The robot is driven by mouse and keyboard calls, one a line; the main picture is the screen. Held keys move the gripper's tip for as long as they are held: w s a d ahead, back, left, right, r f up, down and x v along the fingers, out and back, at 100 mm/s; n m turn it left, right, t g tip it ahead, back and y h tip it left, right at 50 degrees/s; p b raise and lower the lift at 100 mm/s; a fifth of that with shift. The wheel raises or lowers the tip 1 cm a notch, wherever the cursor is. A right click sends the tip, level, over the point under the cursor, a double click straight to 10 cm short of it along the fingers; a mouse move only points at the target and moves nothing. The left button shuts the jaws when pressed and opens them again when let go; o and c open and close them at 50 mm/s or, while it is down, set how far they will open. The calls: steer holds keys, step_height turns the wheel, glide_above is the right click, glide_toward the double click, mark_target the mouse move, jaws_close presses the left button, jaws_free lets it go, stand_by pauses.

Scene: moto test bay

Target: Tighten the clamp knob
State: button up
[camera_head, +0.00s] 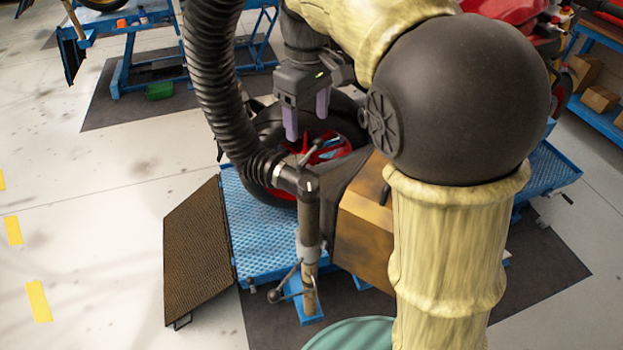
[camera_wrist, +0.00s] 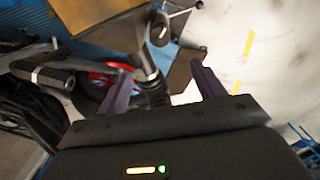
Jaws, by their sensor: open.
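My gripper (camera_head: 306,112) is open and empty, its two purple fingers pointing down above the motorcycle wheel. In the wrist view the open fingers (camera_wrist: 160,72) frame part of the stand. A pole (camera_head: 309,215) stands in front of the wheel, with a grey clamp collar (camera_head: 309,255) low on it. A thin lever with a dark ball knob (camera_head: 274,296) sticks out beside the collar. The collar also seems to show in the wrist view (camera_wrist: 159,31), beyond the fingers. A second small handle (camera_head: 309,153) sits near the pole's top, below the gripper. I cannot tell which is the clamp knob.
A black corrugated hose (camera_head: 214,80) runs down to the pole's top, left of my gripper. The wheel with red spokes (camera_head: 272,120) stands on a blue lift (camera_head: 262,235) with a brown ramp (camera_head: 198,255). Left floor is clear.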

mark_target(308, 182)
step_height(308, 182, down, 17)
steer(key=shift+f+p, duration=0.2)
steer(key=shift+p, duration=0.5)
steer(key=c, duration=1)
steer(key=shift+r+m+p, duration=0.15)
steer(key=shift+m+p, duration=0.3)
steer(key=shift+m, duration=1.05)
steer(key=o, duration=1)
